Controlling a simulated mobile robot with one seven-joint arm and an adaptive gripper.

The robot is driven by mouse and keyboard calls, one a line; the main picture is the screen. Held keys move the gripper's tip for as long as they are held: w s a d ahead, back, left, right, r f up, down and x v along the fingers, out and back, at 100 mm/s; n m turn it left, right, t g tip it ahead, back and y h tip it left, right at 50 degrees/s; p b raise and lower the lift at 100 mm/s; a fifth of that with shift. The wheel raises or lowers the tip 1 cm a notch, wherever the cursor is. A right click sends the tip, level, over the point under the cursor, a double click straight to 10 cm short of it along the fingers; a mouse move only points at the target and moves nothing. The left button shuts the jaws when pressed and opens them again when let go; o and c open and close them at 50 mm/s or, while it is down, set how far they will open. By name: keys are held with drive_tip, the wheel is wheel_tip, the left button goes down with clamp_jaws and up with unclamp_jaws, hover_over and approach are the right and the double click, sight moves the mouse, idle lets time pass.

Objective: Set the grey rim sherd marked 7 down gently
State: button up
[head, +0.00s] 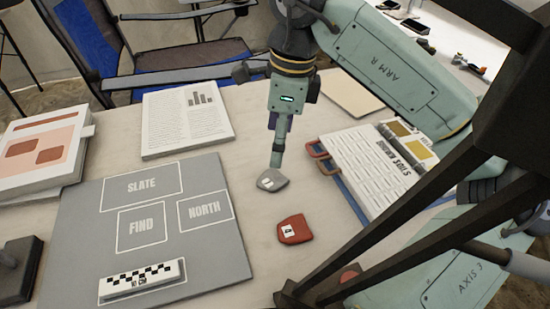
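The grey rim sherd (272,182) is at the middle of the table, with a small white label whose mark is too small to read surely. My gripper (277,158) points straight down over it, and its tip meets the sherd's upper edge. The fingers are seen edge-on, one behind the other, so I cannot tell whether they grip the sherd. The sherd looks on or barely above the table top; any gap under it cannot be made out.
A red sherd (294,229) with a white label lies just in front. A grey mat (80,225) with boxes SLATE, FIND and NORTH lies left, bearing a checkered scale bar (142,281).

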drive_tip(key=shift+d+r, duration=0.2)
drive_tip(key=shift+r, duration=1.4)
